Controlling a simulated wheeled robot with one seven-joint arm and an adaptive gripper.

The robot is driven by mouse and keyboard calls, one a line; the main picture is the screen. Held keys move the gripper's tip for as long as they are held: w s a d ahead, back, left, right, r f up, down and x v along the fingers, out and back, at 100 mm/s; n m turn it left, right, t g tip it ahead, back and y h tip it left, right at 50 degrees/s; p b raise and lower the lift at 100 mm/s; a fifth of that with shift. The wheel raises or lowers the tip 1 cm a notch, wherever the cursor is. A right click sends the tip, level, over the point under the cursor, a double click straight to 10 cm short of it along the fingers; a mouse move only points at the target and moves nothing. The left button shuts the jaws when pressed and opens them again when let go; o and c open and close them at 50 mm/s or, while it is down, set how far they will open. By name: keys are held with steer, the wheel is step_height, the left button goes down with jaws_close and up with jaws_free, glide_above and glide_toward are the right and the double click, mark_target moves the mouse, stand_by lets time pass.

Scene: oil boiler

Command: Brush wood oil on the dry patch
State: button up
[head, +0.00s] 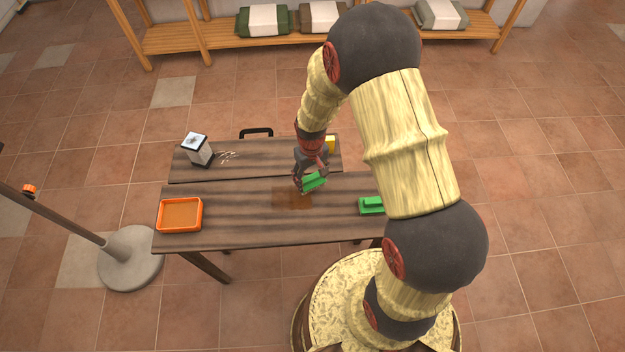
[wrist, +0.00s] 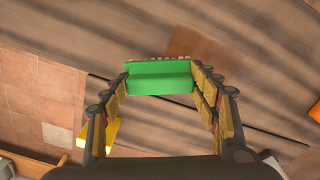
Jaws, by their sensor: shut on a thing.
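My gripper (head: 308,176) is shut on a green brush-like block (head: 314,181) and holds it, tilted, over the middle of the wooden table (head: 240,232). In the wrist view the green block (wrist: 158,82) sits between the two fingers of my gripper (wrist: 160,85). A square brownish patch (head: 284,200) lies on the table under and beside the block; it also shows in the wrist view (wrist: 196,45), beyond the block. I cannot tell whether the block touches the table.
A second green object (head: 371,205) lies at the table's right, near my arm. A yellow block (head: 331,143) and a white-and-black box (head: 198,149) with pale marks beside it are on the rear board. A post with a round base (head: 130,257) stands left.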

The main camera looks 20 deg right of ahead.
mark_target(311, 176)
steer(key=shift+r+p, duration=1.1)
steer(key=shift+r, duration=0.9)
steer(key=shift+w+a+f+b, duration=0.1)
steer(key=shift+w+f+b, duration=0.05)
steer(key=shift+b, duration=0.2)
